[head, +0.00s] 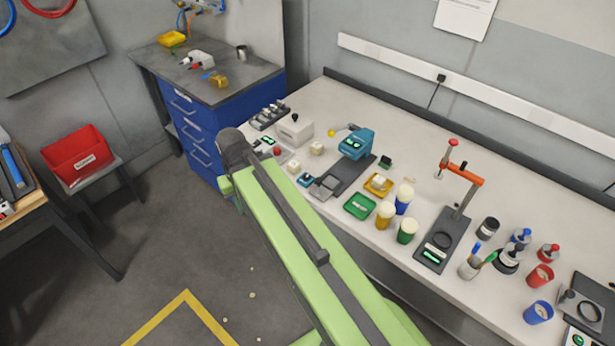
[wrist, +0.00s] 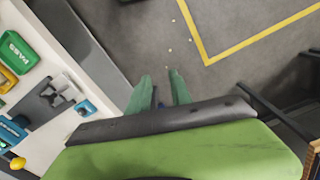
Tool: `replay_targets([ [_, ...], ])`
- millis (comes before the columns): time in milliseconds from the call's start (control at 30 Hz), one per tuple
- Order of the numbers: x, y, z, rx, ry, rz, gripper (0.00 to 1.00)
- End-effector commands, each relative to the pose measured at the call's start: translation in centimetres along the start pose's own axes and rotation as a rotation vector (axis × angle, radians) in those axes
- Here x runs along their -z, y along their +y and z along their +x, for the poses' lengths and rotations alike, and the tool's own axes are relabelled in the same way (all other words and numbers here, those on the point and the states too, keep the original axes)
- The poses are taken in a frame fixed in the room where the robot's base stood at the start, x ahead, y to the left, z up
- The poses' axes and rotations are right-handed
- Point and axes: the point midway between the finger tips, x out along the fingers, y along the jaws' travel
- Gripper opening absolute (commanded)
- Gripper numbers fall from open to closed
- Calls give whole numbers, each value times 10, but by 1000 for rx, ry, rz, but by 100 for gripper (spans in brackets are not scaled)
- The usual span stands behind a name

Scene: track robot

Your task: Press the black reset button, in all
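No button that I can clearly read as the black reset button shows. In the head view, a white box (head: 295,132) with a small black knob on top stands at the bench's far left part. Near it, a small device has a green-lit display (head: 268,141) and a red button (head: 277,151). My gripper (wrist: 158,80) shows in the wrist view with its two green fingers apart and nothing between them. It points down at the floor beside the bench's front edge. In the head view my arm hides most of the gripper.
The white bench (head: 330,110) carries a blue device (head: 356,143), a green tray (head: 359,206), several lidded jars and an orange-armed stand (head: 462,175). A blue drawer cabinet (head: 195,135) stands left of the bench. The grey floor (head: 160,240) is mostly clear, with small pale bits.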

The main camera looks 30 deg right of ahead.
Motion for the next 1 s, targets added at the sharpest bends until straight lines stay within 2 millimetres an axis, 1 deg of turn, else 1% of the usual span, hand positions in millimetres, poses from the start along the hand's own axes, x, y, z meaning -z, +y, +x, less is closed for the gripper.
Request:
replay_targets([
  [33, 0, 0, 0, 0, 0, 0, 18],
  [167, 0, 0, 0, 0, 0, 0, 1],
  [200, 0, 0, 0, 0, 0, 0, 0],
  [1000, 0, 0, 0, 0, 0, 0, 0],
])
